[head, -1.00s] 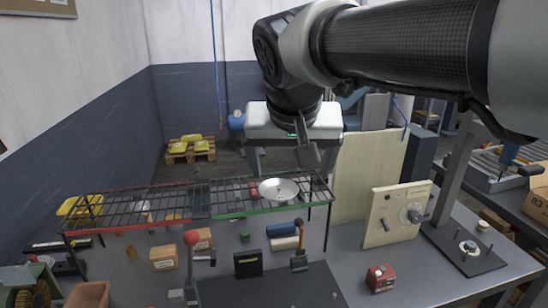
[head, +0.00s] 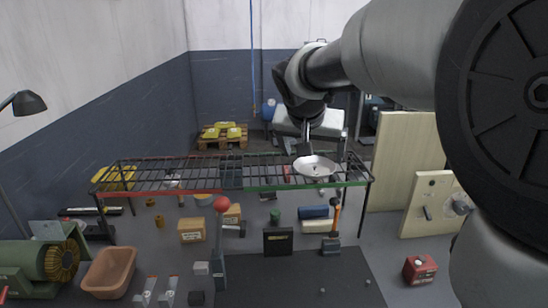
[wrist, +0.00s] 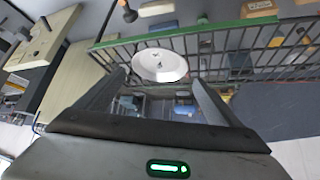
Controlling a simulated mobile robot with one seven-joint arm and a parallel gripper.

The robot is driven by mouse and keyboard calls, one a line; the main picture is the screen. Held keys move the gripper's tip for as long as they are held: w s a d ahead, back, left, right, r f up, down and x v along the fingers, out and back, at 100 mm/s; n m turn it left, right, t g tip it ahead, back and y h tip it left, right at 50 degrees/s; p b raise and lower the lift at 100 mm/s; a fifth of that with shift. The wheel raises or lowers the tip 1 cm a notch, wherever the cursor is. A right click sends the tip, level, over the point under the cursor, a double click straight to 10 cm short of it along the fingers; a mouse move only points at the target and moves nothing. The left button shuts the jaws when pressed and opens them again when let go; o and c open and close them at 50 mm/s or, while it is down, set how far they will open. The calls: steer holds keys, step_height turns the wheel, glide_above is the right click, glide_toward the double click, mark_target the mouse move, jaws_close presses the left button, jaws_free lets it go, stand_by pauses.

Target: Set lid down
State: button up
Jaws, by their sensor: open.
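The lid (head: 314,172) is a round, pale, shallow dish shape with a small dark mark in its middle. It rests on the green-edged right part of the wire rack (head: 265,188). My gripper (head: 306,150) is behind it in the head view, with its fingers apart. In the wrist view the lid (wrist: 160,66) shows just beyond my open fingertips (wrist: 158,76). Nothing is held between the fingers. I cannot tell whether a finger touches the lid.
The rack's left part (head: 135,188) has a red edge. Below stand a red-knobbed lever (head: 221,204), cardboard boxes (head: 192,230), a hammer (head: 334,220) and a red box (head: 419,269). A wooden panel (head: 405,160) stands at right. The dark mat (head: 290,280) is mostly clear.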

mark_target(315, 167)
steer(key=x, duration=0.4)
steer(key=shift+s+f, duration=0.2)
steer(key=shift+f, duration=0.05)
steer(key=shift+w+d+f, duration=0.2)
steer(key=shift+w+f, duration=0.2)
steer(key=c, duration=0.9)
